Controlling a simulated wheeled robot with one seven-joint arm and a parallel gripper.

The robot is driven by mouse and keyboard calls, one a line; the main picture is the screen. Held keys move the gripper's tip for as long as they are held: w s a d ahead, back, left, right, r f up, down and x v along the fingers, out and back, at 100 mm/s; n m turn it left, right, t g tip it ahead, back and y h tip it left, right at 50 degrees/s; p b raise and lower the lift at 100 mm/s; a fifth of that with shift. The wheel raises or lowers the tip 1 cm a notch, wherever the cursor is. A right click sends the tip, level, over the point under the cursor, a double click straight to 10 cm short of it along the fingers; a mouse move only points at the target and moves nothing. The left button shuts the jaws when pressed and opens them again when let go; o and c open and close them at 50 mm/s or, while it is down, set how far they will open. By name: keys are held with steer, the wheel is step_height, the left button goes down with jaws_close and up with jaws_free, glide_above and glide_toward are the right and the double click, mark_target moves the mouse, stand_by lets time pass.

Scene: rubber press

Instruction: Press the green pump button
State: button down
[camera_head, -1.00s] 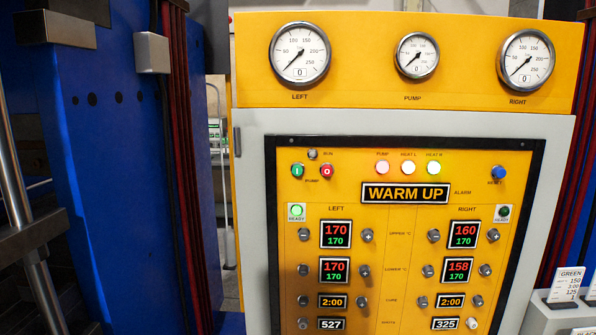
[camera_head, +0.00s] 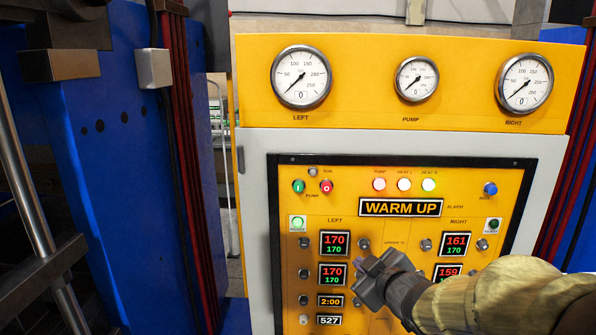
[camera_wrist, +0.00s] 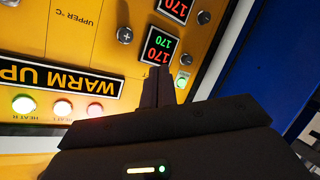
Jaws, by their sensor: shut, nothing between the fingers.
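The green pump button (camera_head: 298,186), marked "I", sits at the upper left of the yellow control panel, left of the red "O" button (camera_head: 326,187). My gripper (camera_head: 360,265) is in front of the panel, below and to the right of the green button and apart from it. In the wrist view my gripper's fingers (camera_wrist: 160,76) are together and empty, in front of the panel near the left READY lamp (camera_wrist: 182,80). I cannot tell whether they touch the panel. The green button does not show in the wrist view.
Above the buttons, three gauges line the yellow top; the pump gauge (camera_head: 417,79) is in the middle. The WARM UP display (camera_head: 401,208) and temperature readouts are below. A blue press column (camera_head: 110,180) stands at the left. My arm covers the panel's lower right.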

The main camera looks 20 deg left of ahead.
mark_target(298, 187)
steer(key=s+a+r+n+g+y+p, duration=0.3)
steer(key=a+r+n+y, duration=0.4)
steer(key=a+r, duration=0.5)
steer(key=shift+s+a+n, duration=0.15)
steer(key=shift+s+n, duration=0.45)
steer(key=shift+s, duration=0.05)
steer(key=shift+w+p, duration=0.1)
steer(key=shift+p, duration=0.25)
steer(key=shift+w+a+p, duration=0.35)
steer(key=shift+w+p, duration=0.1)
steer(key=shift+w, duration=0.95)
steer(key=shift+w+a+p, duration=0.3)
steer(key=shift+w+p, duration=0.1)
steer(key=shift+w, duration=1.05)
steer(key=shift+w+a+p, duration=0.35)
steer(key=shift+w+p, duration=0.1)
steer(key=shift+w, duration=0.95)
steer(key=shift+w, duration=0.15)
steer(key=shift+w+a, duration=0.1)
steer(key=shift+w, duration=0.15)
